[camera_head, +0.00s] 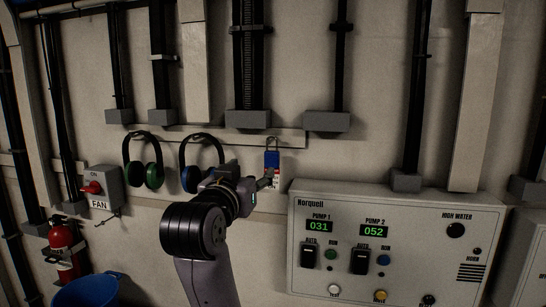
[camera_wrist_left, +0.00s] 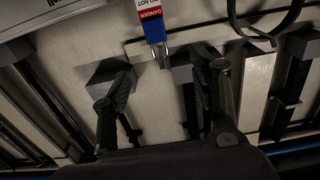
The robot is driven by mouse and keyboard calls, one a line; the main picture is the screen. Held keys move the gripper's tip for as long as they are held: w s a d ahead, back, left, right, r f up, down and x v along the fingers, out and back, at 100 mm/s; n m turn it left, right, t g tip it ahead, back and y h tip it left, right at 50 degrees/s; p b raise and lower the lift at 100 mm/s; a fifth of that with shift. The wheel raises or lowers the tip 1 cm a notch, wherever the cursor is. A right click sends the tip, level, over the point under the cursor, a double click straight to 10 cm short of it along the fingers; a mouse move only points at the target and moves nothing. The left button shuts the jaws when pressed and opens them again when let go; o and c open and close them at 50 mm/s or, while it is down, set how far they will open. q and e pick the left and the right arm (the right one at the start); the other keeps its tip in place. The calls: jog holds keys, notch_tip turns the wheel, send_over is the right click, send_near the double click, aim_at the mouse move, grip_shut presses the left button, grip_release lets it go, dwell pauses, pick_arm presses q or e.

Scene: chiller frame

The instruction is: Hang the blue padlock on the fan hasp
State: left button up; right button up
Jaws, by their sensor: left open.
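The blue padlock (camera_head: 271,158) hangs by its shackle on the wall rail, with a red-and-white danger tag below it. In the left wrist view the padlock (camera_wrist_left: 157,33) appears upside down, its shackle pointing down between the lines of my fingers. My left gripper (camera_head: 268,182) is beside the tag, just below the padlock; in the wrist view its two fingers (camera_wrist_left: 166,80) are apart with nothing between them. The fan switch box (camera_head: 101,190) has a red knob and a FAN label at the left; a small dark piece (camera_head: 108,216) hangs under it, too small to identify as the hasp.
Green earmuffs (camera_head: 154,176) and blue earmuffs (camera_head: 191,179) hang left of the padlock. The Norquell control panel (camera_head: 400,215) stands out at the right. A fire extinguisher (camera_head: 63,247) and a blue bucket (camera_head: 88,292) are at lower left.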

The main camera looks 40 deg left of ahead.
aim_at(271, 153)
pick_arm(q)
jog(key=p+x, duration=0.3)
jog(key=x, duration=0.8)
jog(key=shift+d, duration=0.1)
jog(key=p+x, duration=0.2)
jog(key=x, duration=0.1)
jog(key=p+x, duration=0.1)
jog(key=shift+w+d+r, duration=0.1)
jog(key=shift+w+r, duration=0.15)
jog(key=shift+w, duration=0.25)
jog(key=shift+w+a+f, duration=0.1)
jog(key=shift+w+a, duration=0.1)
jog(key=shift+w, duration=0.05)
pick_arm(e)
notch_tip(271, 153, up, 7)
pick_arm(q)
jog(key=c, duration=0.6)
grip_shut()
pick_arm(e)
jog(key=shift+d, duration=0.3)
